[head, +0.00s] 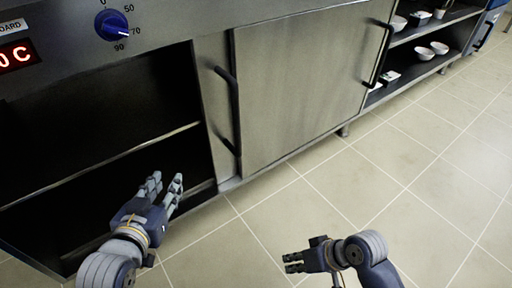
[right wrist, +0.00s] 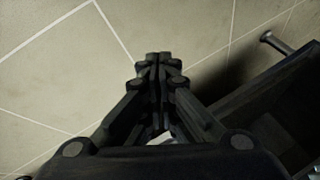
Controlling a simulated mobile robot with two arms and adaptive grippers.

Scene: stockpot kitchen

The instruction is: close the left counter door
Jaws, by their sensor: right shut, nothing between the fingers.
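The counter's left door (head: 214,100) is a grey metal panel with a dark vertical bar handle (head: 233,112). Only a narrow strip of it shows beside the right door (head: 300,85), and it seems to be slid behind that door. To its left the compartment (head: 100,120) stands open and dark, with a shelf inside. My left gripper (head: 165,186) is in front of the opening, left of and below the handle, with its fingers apart and empty. My right gripper (head: 289,263) is over the floor in front of the counter, shut and empty; its closed fingers show in the right wrist view (right wrist: 160,62).
A control panel with a blue knob (head: 112,25) and a red display (head: 15,56) is above the opening. Open shelves with white bowls (head: 424,53) are at the far right. The tiled floor (head: 330,190) in front is clear. A counter leg (right wrist: 275,42) shows in the right wrist view.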

